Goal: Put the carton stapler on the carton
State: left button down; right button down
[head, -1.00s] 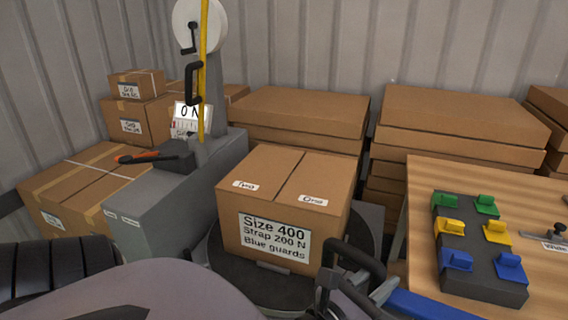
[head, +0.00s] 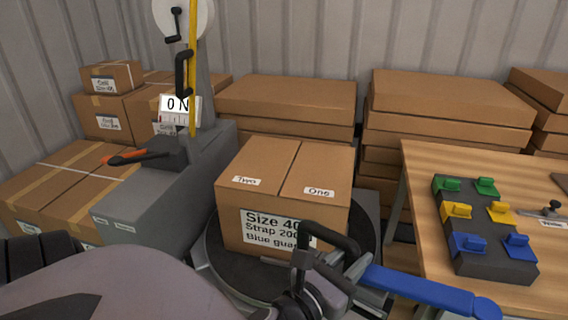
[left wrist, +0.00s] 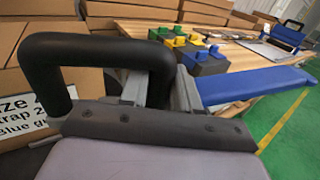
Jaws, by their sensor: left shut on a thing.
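The carton (head: 285,185) stands closed on a dark round turntable, with flaps marked Two and One and a label reading Size 400. The carton stapler, with a long blue lever (head: 425,290) and what looks like its black loop handle, is held in front of the carton's lower right corner. The loop hides part of the label. My left gripper (head: 318,285) is shut on the stapler; its exact grip is partly hidden. In the left wrist view the blue lever (left wrist: 250,84) extends right and the carton (left wrist: 92,95) is at left. My right gripper is not in view.
A wooden table (head: 425,180) at right holds a dark block (head: 475,225) with green, yellow and blue guards. A grey strapping machine (head: 165,190) stands left of the carton. Stacked boxes (head: 285,95) line the back. The carton's top is clear.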

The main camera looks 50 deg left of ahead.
aim_at(266, 169)
jog(key=j, duration=1.2)
jog(key=i+j, duration=0.15)
jog(key=j, duration=0.1)
